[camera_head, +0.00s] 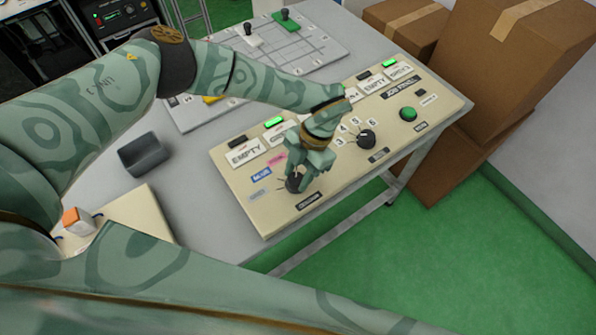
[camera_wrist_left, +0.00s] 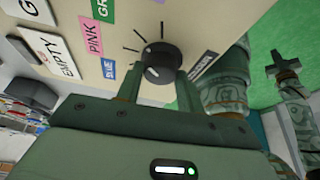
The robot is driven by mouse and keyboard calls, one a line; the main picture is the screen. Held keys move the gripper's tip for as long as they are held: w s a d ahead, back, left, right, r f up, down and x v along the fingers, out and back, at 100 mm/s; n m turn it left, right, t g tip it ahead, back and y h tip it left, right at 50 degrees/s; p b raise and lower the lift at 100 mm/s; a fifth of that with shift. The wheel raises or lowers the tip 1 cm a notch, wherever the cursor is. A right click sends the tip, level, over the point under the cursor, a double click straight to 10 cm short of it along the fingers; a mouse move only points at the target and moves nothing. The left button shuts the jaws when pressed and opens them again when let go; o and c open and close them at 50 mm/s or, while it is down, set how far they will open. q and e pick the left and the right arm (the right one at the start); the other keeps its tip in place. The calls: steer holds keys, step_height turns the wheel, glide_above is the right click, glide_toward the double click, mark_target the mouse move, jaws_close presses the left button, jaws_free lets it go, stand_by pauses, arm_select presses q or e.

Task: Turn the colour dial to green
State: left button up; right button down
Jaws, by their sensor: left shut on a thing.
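The colour dial (camera_head: 293,183) is a black round knob near the left front of the beige panel (camera_head: 245,208). It also shows in the wrist view (camera_wrist_left: 161,61), with tick lines around it. My left gripper (camera_head: 301,172) is shut on the dial, one finger on each side. In the wrist view a blue label (camera_wrist_left: 109,70), a pink label (camera_wrist_left: 91,38) and a green label (camera_wrist_left: 103,9), cut off by the edge, lie left of the dial. I cannot tell surely which tick the dial points at. What looks like my right gripper (camera_wrist_left: 283,66) shows at the right of the wrist view.
A second black dial (camera_head: 367,138) with numbers and a green button (camera_head: 408,114) sit farther right on the panel. A gridded board (camera_head: 312,55) lies behind. A dark grey bin (camera_head: 144,155) stands at left. Cardboard boxes (camera_head: 492,65) stand at right.

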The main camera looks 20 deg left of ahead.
stand_by(0.4)
arm_select(q)
steer(key=o, duration=1)
steer(key=v, duration=1.6)
steer(key=shift+p, duration=0.3)
steer(key=shift+w, duration=0.1)
